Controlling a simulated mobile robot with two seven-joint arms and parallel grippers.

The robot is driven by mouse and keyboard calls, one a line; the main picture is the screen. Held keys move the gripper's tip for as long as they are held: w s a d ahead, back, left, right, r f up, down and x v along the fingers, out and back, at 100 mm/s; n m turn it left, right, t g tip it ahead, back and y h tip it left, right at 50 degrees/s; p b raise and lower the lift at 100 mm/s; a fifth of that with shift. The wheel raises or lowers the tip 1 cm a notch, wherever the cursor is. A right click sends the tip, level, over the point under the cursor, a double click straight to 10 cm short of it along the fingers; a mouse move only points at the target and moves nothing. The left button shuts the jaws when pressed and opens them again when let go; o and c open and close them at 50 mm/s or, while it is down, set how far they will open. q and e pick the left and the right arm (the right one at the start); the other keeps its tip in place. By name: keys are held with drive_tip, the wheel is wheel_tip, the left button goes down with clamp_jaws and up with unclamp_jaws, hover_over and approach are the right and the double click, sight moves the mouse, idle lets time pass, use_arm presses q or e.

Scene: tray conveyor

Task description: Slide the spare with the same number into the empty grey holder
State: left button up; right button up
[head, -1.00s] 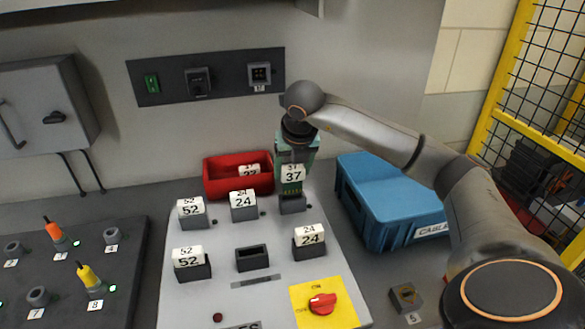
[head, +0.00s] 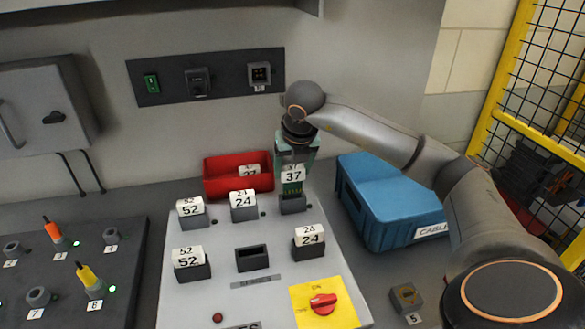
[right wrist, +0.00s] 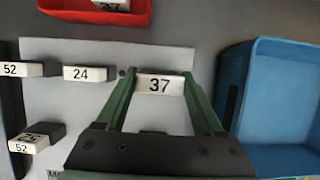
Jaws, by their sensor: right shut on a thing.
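A block numbered 37 (head: 292,176) is at the grey holder (head: 292,205) in the panel's back right. My right gripper (right wrist: 160,86) is shut on this block, one green finger on each side. In the head view the block's label stands above the holder; I cannot tell whether its lower end is still seated. The empty grey holder (head: 252,258) is in the front middle of the panel. My left gripper is not in view.
Other holders carry blocks 52 (head: 190,207), 24 (head: 243,200), 52 (head: 188,257) and 24 (head: 310,236). A yellow plate with a red knob (head: 323,303) is at the front right. A blue crate (head: 384,205) stands right of the panel, close to my arm.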

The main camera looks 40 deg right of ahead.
sight(294, 180)
drive_tip(key=shift+f+b, duration=2.2)
drive_tip(key=shift+f, duration=0.45)
drive_tip(key=o, duration=1.4)
drive_tip(key=v, duration=1.2)
drive_tip(key=shift+s+r, duration=0.15)
drive_tip(key=shift+r, duration=0.15)
drive_tip(key=shift+f, duration=0.1)
